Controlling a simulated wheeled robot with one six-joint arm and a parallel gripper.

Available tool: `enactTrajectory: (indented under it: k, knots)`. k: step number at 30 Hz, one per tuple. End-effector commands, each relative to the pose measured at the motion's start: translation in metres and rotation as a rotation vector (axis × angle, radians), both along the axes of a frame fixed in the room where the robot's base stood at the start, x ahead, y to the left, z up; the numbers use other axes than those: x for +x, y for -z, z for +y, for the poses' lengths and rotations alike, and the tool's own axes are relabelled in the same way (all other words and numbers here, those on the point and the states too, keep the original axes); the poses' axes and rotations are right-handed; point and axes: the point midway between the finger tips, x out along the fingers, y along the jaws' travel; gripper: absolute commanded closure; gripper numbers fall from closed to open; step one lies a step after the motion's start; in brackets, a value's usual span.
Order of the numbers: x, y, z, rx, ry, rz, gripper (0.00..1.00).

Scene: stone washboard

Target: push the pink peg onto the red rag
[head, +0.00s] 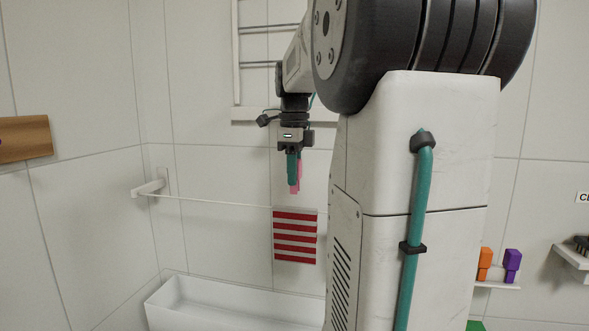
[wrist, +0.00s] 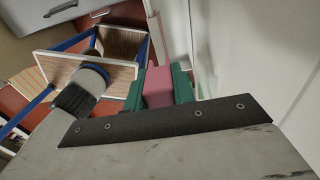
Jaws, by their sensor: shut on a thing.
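The pink peg (head: 295,187) is in my gripper (head: 293,183), and its lower end sticks out below the teal fingertips in the head view. In the wrist view the peg (wrist: 158,88) sits between the two green fingers (wrist: 159,89). The red rag (head: 295,246), striped red and white, hangs from a thin line in the head view. My gripper points down above the rag's top edge, with a visible gap between peg and rag. I cannot tell how the peg lines up with the line in depth.
The thin white line (head: 220,203) runs from a wall bracket (head: 150,187) on the left. A white tub (head: 235,303) stands below. An orange peg (head: 485,264) and a purple peg (head: 512,265) stand on a small shelf at right. My arm hides the line's right part.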

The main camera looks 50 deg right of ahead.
Motion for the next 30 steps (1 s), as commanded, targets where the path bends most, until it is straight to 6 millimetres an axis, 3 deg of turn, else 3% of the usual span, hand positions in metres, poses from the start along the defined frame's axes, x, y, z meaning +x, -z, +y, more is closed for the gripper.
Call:
enactTrajectory:
  k: [21, 30]
  knots:
    - [-0.001, 0.043, -0.001, 0.0, 0.002, 0.0, 0.96]
    - [-0.001, 0.052, -0.001, 0.0, 0.002, 0.0, 0.96]
